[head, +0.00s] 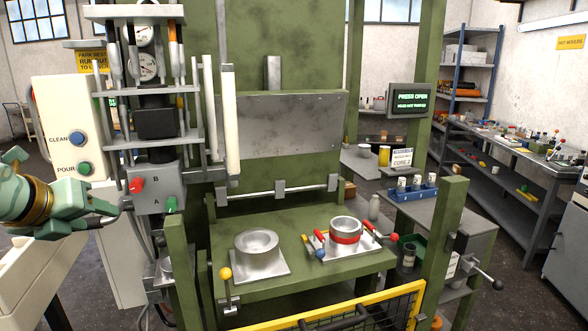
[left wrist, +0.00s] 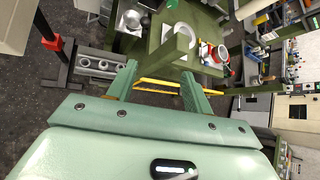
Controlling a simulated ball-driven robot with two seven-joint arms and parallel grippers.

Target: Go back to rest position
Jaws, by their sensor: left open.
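My left gripper (head: 112,212) is at the left of the head view, beside the grey control box (head: 153,190) with red and green buttons. In the left wrist view its two fingers (left wrist: 160,86) stand well apart with nothing between them. The right gripper is in neither view. On the green press bed (head: 300,275) a round metal mould (head: 257,243) sits on a square plate at the left. A metal drum (head: 345,229) with a red band stands at the right, with red and blue handles around it. My left gripper is apart from both.
A yellow rail (head: 330,312) runs along the press front. A white panel (head: 75,140) with CLEAN and POUR buttons stands behind my left arm. A screen (head: 409,102) reads PRESS OPEN. A side table (head: 440,215) and shelves (head: 470,60) are to the right. Floor is open between them.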

